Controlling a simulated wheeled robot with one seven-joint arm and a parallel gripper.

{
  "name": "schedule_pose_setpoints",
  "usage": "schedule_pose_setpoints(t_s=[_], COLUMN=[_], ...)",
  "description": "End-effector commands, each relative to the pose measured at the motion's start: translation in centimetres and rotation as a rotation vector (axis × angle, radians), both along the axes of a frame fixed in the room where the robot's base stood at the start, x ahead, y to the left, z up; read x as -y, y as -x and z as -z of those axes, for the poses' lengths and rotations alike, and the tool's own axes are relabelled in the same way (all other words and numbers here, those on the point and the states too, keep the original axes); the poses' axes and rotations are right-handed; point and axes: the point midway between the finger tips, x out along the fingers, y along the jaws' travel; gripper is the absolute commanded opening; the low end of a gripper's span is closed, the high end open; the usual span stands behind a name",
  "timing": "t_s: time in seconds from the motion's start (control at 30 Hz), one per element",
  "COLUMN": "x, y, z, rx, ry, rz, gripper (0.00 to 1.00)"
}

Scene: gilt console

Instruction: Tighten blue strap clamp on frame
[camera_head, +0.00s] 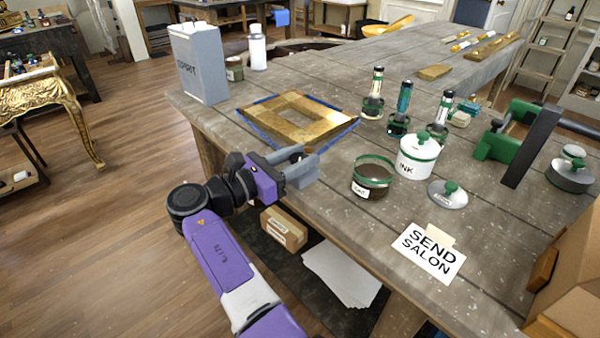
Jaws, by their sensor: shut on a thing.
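A gilt frame (333,127) lies flat on the grey plank workbench, left of the bench's middle. The blue strap clamp (256,128) runs around the frame's outer edge and shows best along its left side. My gripper (300,164) is at the frame's near corner, over the bench's front edge. Its grey jaws are shut on part of the strap clamp, which they mostly hide. The near corner of the frame and the strap there are also partly hidden by the gripper.
A grey spirit can (200,62) and a white bottle (257,48) stand behind the frame on the left. A sign card (428,250) lies at the front right.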

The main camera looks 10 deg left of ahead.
Motion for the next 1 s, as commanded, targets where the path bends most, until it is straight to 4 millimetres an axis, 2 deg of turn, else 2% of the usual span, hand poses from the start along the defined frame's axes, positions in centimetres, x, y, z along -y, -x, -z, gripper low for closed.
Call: schedule_pose_setpoints(t_s=[0.07, 0.5, 1.0], x=[-0.04, 0.05, 0.08], y=[-0.05, -0.05, -0.02], z=[0.74, 0.44, 0.11], rx=[0.001, 0.001, -0.001], ry=[0.000, -0.001, -0.001], rz=[0.031, 0.157, 0.195], gripper=[0.00, 0.00, 0.00])
